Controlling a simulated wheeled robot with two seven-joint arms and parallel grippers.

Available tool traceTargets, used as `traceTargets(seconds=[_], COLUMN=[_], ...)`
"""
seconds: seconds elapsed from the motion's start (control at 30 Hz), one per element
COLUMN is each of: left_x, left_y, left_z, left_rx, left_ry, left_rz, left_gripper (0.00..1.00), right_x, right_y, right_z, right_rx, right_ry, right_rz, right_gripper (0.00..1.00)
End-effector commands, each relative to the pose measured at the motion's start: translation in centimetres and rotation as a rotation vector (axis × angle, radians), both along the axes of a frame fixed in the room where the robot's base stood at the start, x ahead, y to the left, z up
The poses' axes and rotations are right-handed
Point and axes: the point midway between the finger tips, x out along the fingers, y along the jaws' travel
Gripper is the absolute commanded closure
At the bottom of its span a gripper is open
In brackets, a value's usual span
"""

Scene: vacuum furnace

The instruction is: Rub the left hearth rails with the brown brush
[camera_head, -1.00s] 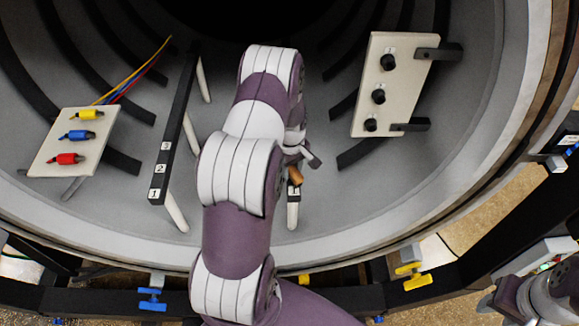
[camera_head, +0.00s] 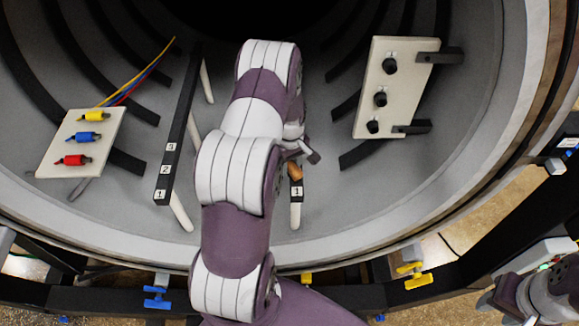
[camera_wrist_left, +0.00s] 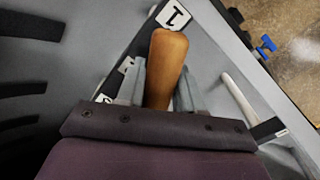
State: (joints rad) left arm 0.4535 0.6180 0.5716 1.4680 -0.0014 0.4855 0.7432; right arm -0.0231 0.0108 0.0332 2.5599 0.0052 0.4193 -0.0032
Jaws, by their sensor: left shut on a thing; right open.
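My left gripper (camera_head: 303,150) is shut on the brown brush (camera_head: 295,172), partly hidden behind my left arm in the head view. In the left wrist view the brush's brown handle (camera_wrist_left: 166,65) sits between the two grey fingers; its bristles are out of sight. The left dark hearth rail (camera_head: 175,140) carries labels 1, 2, 3 and is apart from the gripper. A second rail (camera_head: 296,191), with label 1 showing, is mostly hidden by my arm. The brush is over or close to its front end; I cannot tell whether they touch. My right gripper (camera_head: 487,301) is open at the lower right.
A pale panel (camera_head: 60,140) with yellow, blue and red plugs stands at the left. A panel with black knobs (camera_head: 392,108) stands at the right. The round furnace rim (camera_head: 400,235) curves across the front. Clear space lies between the left rail and my arm.

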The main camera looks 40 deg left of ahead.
Motion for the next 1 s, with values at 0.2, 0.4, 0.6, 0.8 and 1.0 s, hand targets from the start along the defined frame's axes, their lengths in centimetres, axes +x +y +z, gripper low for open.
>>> traceTargets(seconds=[0.2,0.4,0.6,0.8,1.0], left_x=[0.2,0.3,0.4,0.4,0.4], left_y=[0.2,0.3,0.4,0.4,0.4], left_z=[2.4,4.2,5.2,5.1,5.1], left_rx=[0.001,0.001,0.001,0.001,0.001], left_ry=[-0.003,-0.003,-0.003,-0.003,-0.003], left_rz=[-0.003,-0.007,-0.009,-0.009,-0.009], left_gripper=[0.92,0.92,0.92,0.92,0.92], right_x=[0.0,0.0,0.0,0.0,0.0], right_y=[0.0,0.0,0.0,0.0,0.0], right_z=[1.8,3.1,3.7,3.6,3.6], right_rx=[0.000,0.000,0.000,0.000,0.000], right_ry=[0.000,0.000,0.000,0.000,0.000], right_rz=[0.000,0.000,0.000,0.000,0.000], right_gripper=[0.57,0.57,0.57,0.57,0.57])
